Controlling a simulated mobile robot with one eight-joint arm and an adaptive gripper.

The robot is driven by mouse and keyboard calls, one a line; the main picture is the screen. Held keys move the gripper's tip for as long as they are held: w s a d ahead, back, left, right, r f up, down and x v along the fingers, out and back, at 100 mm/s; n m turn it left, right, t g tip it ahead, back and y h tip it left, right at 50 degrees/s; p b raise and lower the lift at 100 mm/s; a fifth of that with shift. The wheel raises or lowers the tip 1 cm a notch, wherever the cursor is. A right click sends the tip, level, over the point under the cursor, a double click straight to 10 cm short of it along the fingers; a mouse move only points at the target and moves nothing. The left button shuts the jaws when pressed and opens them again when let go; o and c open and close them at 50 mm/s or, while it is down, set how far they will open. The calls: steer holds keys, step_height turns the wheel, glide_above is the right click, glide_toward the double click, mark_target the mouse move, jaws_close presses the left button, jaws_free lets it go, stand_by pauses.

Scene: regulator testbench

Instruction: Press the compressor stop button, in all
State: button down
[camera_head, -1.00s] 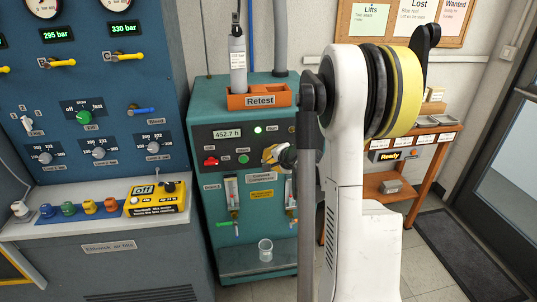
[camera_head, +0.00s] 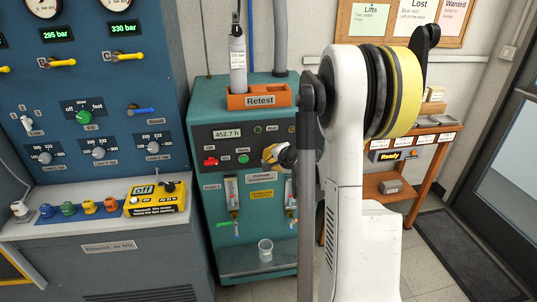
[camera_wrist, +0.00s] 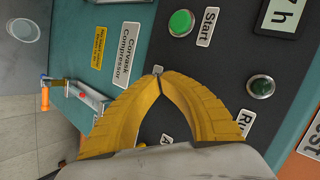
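The teal compressor cabinet (camera_head: 207,205) has a dark control panel with a 452.7 h display (camera_head: 227,133), a red control (camera_head: 211,161) and a green Start button (camera_head: 243,159). My gripper (camera_head: 267,155) is at the panel just right of Start. In the wrist view my gripper (camera_wrist: 159,73) has its yellow fingers together at the tips, close to or against the panel. The Start button (camera_wrist: 181,22) is beyond them. A small grey bit shows at the tips. The Run lamp (camera_wrist: 260,87) looks dark.
An orange Retest bin (camera_head: 259,98) holding a grey cylinder (camera_head: 238,64) stands on the cabinet. Flow tubes (camera_head: 231,194) and a glass (camera_head: 265,250) are below the panel. A blue panel (camera_head: 100,185) is left, a wooden shelf (camera_head: 432,150) right.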

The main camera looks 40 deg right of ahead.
steer(key=shift+s+a, duration=0.4)
steer(key=shift+s, duration=0.2)
steer(key=shift+s, duration=0.15)
steer(key=shift+s+a+b, duration=0.15)
steer(key=shift+s+a, duration=0.5)
steer(key=shift+s, duration=0.35)
steer(key=shift+s+a+b, duration=0.15)
steer(key=shift+s+a, duration=0.5)
steer(key=shift+s, duration=0.35)
